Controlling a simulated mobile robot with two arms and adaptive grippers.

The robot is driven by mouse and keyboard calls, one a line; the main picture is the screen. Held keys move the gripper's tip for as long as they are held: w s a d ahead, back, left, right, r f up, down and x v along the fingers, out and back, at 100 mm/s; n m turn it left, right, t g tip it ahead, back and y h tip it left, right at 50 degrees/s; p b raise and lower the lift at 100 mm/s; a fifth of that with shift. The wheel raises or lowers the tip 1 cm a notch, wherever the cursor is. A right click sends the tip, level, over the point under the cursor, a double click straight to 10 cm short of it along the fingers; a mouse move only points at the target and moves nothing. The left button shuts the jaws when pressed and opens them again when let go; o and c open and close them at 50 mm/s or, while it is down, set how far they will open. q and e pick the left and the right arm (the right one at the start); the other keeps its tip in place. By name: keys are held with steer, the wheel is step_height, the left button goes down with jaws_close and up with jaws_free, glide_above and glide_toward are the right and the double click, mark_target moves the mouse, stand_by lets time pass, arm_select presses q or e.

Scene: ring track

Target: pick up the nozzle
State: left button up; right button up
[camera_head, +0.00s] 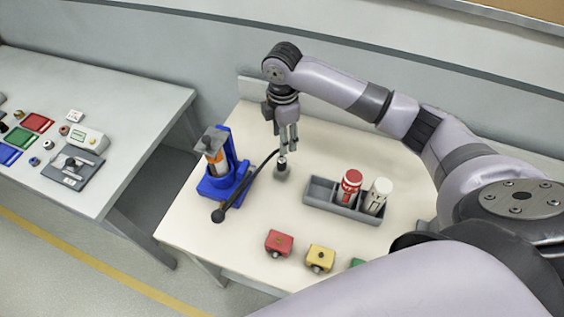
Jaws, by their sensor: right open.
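A small grey, metal-looking piece (282,168), which I take to be the nozzle, stands on the cream table (318,158) just right of the blue press. My right gripper (288,148) points down right above it, with the fingers open. The fingertips are close to its top; I cannot tell whether they touch it. My left gripper is not in view.
The blue press (225,182) with its long black lever (247,187) stands close on the left. A grey tray (321,190) holds a red bottle (350,184) and a white bottle (378,195). Red (279,242) and yellow (320,257) blocks lie in front.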

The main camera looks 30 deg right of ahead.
mark_target(282, 158)
step_height(282, 158, down, 4)
steer(key=shift+w+r+p, duration=0.15)
steer(key=shift+r+p, duration=0.05)
steer(key=shift+p, duration=0.15)
steer(key=shift+f, duration=0.2)
steer(key=shift+a+f+p, duration=0.1)
steer(key=shift+f+p, duration=0.15)
steer(key=shift+p, duration=0.1)
steer(key=f+p, duration=0.1)
steer(key=s+f, duration=0.1)
steer(key=f, duration=0.1)
steer(key=shift+a+f+p, duration=0.15)
steer(key=shift+f+p, duration=0.15)
steer(key=shift+p, duration=0.05)
steer(key=shift+w+f, duration=0.1)
steer(key=shift+f, duration=0.4)
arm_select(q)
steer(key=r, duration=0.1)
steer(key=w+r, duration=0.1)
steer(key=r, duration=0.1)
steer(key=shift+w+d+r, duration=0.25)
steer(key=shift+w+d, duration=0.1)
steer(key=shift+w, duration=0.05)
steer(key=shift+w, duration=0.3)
arm_select(e)
jaws_close()
